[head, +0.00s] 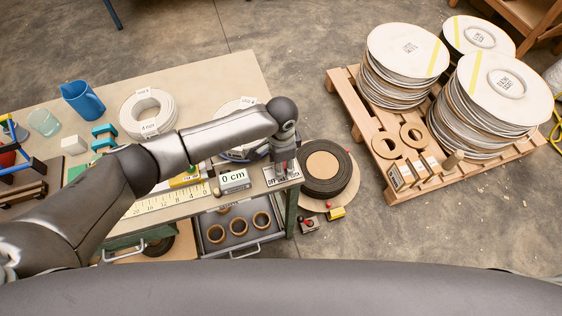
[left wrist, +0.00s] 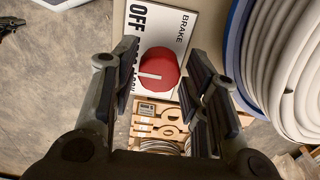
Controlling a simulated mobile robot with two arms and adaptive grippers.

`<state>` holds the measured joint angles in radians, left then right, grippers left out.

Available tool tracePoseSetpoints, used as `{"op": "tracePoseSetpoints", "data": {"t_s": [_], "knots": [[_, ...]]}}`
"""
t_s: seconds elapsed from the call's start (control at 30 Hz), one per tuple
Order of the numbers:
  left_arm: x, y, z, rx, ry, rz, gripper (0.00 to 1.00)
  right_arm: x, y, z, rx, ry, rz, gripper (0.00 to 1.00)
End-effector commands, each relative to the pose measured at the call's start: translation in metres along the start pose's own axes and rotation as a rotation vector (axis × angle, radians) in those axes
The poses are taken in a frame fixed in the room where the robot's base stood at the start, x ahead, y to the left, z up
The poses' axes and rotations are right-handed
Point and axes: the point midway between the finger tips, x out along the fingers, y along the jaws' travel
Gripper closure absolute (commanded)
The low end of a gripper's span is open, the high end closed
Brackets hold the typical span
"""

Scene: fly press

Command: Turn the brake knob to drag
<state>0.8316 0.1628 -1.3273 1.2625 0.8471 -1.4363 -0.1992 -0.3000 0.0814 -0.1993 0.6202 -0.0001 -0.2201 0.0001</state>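The brake plate (head: 270,181) sits at the right front corner of the bench, lettered OFF, DRAG and LOCK. In the left wrist view the same white plate (left wrist: 172,22) shows BRAKE and OFF; the lettering further along is partly hidden by a finger. The red brake knob (left wrist: 160,68) is on the plate, its white pointer mark aimed left in that view, towards the row of lettering. My left gripper (head: 283,165) is above the plate, pointing down. In the wrist view its fingers (left wrist: 163,78) are open, one on each side of the knob, with gaps visible. My right gripper is not in view.
A 0 cm display (head: 234,180) and a ruler strip (head: 165,202) lie left of the plate. A cable coil (head: 148,112) is on the bench. An open drawer (head: 246,243) holds brown rings. A dark reel (head: 328,172) and a loaded pallet (head: 390,190) stand to the right.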

Motion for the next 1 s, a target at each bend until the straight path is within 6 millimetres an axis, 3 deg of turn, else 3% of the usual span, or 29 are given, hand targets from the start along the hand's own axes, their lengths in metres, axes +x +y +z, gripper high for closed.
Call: {"op": "tracePoseSetpoints", "data": {"t_s": [0.47, 1.0], "knots": [[-0.007, 0.001, 0.0, 0.001, 0.001, 0.001, 0.46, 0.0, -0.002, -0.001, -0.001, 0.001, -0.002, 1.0], [-0.106, 0.0, 0.0, 0.001, 0.001, 0.0, 0.46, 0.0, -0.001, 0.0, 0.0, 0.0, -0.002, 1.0]]}}
